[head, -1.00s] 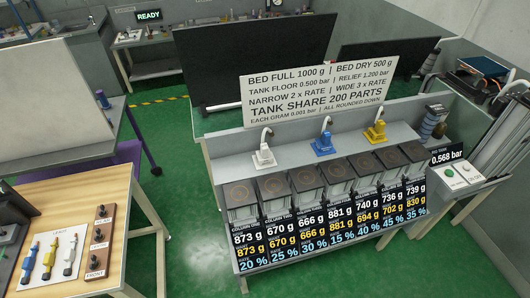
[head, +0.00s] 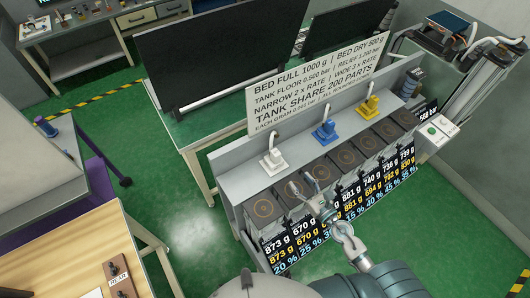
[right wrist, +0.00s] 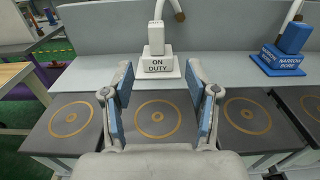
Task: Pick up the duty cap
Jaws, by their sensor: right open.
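The duty cap is a white block on a flat white base marked ON DUTY (right wrist: 158,62), standing upright on the grey ledge behind the column tops. It also shows in the head view as the leftmost cap (head: 273,162), with a hooked pipe above it. My right gripper (right wrist: 160,80) is open and empty, with its blue-padded fingers spread over a column top in front of the cap. In the head view the right gripper (head: 303,185) hovers low over the row of columns, apart from the cap. My left gripper is not in view.
A blue cap marked NARROW (right wrist: 283,55) and a yellow cap (head: 369,106) stand farther right on the ledge. Several dark square column tops (right wrist: 70,118) line the bench front. A sign board (head: 318,80) rises behind. A wooden table (head: 85,250) is at the left.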

